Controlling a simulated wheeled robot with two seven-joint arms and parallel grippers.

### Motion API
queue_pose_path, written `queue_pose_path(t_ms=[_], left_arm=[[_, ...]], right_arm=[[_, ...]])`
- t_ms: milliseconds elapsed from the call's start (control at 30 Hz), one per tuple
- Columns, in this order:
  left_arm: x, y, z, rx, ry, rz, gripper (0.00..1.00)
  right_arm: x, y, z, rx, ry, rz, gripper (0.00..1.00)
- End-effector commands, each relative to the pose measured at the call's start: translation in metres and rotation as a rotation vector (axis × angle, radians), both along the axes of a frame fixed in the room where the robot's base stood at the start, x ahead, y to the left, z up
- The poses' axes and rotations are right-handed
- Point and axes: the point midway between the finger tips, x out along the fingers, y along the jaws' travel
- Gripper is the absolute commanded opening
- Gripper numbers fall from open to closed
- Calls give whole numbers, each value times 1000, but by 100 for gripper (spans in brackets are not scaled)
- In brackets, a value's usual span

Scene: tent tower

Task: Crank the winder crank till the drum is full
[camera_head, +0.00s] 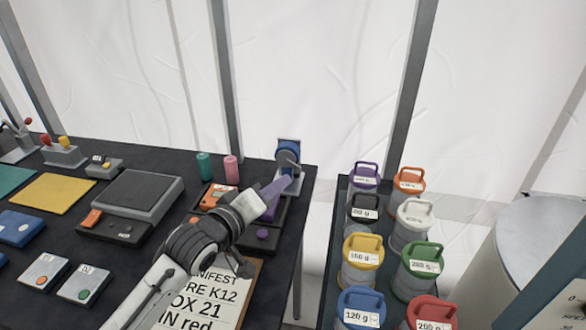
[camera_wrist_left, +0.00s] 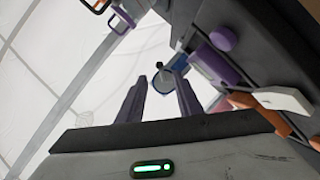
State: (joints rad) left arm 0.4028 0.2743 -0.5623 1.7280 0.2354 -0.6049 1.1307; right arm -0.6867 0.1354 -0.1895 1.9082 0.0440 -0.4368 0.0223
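The winder (camera_head: 289,150) stands at the back right corner of the dark table, with a blue drum and a grey crank (camera_head: 286,162) on its near side. My left gripper (camera_head: 283,186), with purple fingers, reaches up to the winder's near side. In the left wrist view its fingers (camera_wrist_left: 163,80) are apart with nothing clearly between them. I cannot tell whether they touch the crank.
A dark tray (camera_head: 284,212) with purple and orange pieces lies under my left gripper. Teal and pink cylinders (camera_head: 232,170) stand left of the winder. A clipboard (camera_head: 250,280) lies in front. Several lidded weights (camera_head: 361,262) stand on a separate table at right.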

Motion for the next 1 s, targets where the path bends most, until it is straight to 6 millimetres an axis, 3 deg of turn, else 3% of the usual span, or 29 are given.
queue_pose_path(t_ms=[300, 500, 1000], left_arm=[[47, -25, -13, 2, 0, 0, 32], [67, -36, -18, 1, 0, 0, 32], [76, -41, -22, 1, 0, 0, 32]], right_arm=[[-4, 1, -2, 0, 9, 1, 32], [-2, 1, 2, 1, 4, 2, 32], [3, 1, 5, 1, -7, 1, 32]])
